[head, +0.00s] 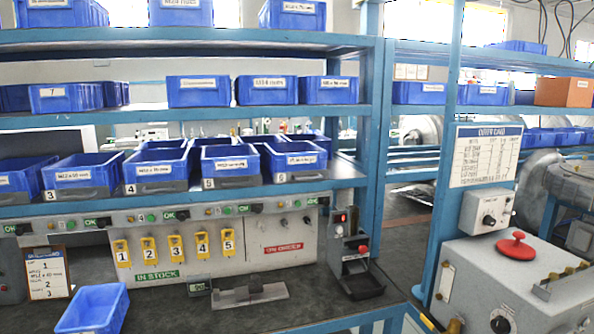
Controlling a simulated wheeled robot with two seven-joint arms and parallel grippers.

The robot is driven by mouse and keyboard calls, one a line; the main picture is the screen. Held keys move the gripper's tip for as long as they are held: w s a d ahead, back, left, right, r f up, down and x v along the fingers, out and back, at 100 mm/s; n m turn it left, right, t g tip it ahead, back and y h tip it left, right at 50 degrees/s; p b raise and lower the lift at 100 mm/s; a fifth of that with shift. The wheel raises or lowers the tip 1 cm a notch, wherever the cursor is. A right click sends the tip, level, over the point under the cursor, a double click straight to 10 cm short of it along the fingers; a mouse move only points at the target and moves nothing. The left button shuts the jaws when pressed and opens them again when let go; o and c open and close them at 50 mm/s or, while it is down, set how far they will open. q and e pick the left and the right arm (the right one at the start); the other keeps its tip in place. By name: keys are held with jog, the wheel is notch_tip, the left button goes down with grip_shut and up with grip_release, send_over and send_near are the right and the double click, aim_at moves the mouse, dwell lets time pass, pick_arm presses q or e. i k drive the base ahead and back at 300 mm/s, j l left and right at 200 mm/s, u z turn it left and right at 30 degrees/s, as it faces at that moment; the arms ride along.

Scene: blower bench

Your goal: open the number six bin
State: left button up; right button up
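A row of blue bins stands on the lower rack shelf. The rightmost front one, with a white label and a small tag at its lower left that appears to read 6, is the number six bin (296,161). A grey strip (302,175) lies along its lower front. The number five bin (231,167) is directly to its left, with the number four bin (156,172) and number three bin (82,175) further left. Neither of my grippers is in view.
Below the shelf is a control panel (210,240) with yellow numbered tags. A loose blue bin (93,309), a grey metal fixture (249,292) and a black device (354,265) are on the bench. A blue post stands right of the shelf.

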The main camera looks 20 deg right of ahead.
aim_at(287, 162)
jog(key=i+j+z, duration=0.25)
jog(key=i, duration=0.25)
jog(key=i+j+z, duration=0.2)
jog(key=i, duration=0.25)
jog(key=l, duration=0.1)
